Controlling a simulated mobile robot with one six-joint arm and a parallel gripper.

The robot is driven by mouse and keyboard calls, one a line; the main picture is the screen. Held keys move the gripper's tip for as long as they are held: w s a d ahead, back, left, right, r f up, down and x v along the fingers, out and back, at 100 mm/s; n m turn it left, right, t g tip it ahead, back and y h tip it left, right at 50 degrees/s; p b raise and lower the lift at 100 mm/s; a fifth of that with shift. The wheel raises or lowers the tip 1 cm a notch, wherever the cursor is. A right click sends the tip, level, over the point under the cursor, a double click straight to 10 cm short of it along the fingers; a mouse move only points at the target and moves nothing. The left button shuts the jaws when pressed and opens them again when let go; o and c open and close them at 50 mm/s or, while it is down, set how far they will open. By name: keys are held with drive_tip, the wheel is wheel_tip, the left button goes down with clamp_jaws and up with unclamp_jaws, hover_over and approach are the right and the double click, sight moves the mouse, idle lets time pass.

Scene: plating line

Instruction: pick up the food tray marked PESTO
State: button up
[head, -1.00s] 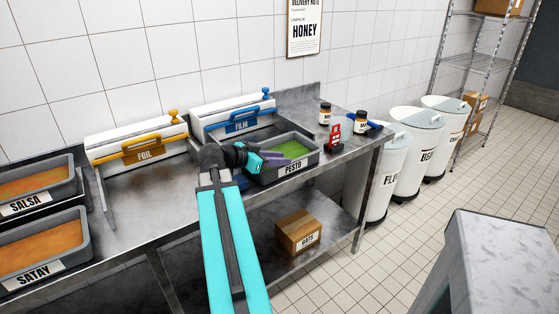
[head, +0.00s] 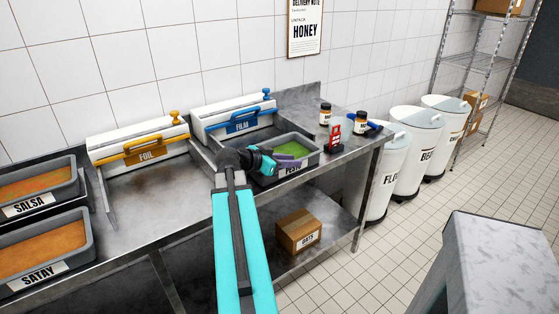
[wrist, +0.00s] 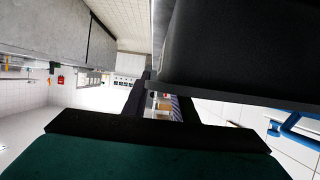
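The PESTO tray (head: 309,162) is a dark grey pan of green food on the steel counter, in front of the FILM dispenser. Its front label is partly hidden by my gripper. My gripper (head: 283,162), teal with purple parts at the tip, is at the tray's left front side in the head view. In the wrist view, the dark fingers of my gripper (wrist: 163,98) stand apart with a gap between them. A large dark wall, seemingly the tray's (wrist: 235,45), is close by in that view. I cannot tell whether they touch.
SALSA (head: 45,203) and SATAY (head: 50,277) trays stand at the left. FOIL (head: 135,140) and FILM (head: 235,112) dispensers line the wall. A red item (head: 334,138) and small jars (head: 361,117) are right of the PESTO tray. A carton (head: 298,232) sits on the lower shelf.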

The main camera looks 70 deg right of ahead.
drive_tip(key=shift+x, duration=0.8)
drive_tip(key=shift+c, duration=0.4)
clamp_jaws()
idle(0.8)
